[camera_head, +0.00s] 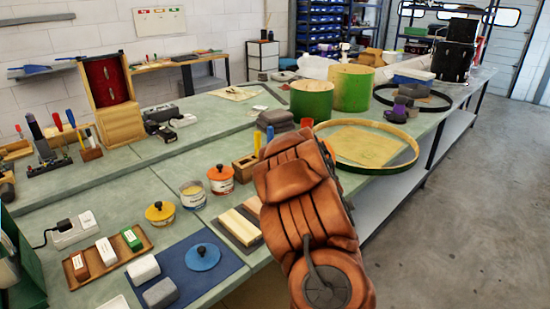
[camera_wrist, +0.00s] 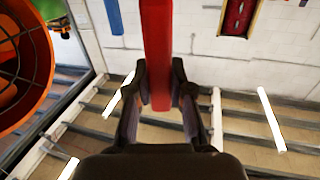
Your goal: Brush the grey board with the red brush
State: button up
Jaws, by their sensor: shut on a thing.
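In the wrist view my gripper (camera_wrist: 158,82) is shut on a long red bar (camera_wrist: 156,40), which looks like the red brush's handle. Its bristles are not visible.
A large drum hoop (camera_head: 400,165) and green drum shells (camera_head: 311,101) lie beyond my arm.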

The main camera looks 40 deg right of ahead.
jog(key=shift+r+p, duration=1.9)
jog(key=shift+r, duration=1.15)
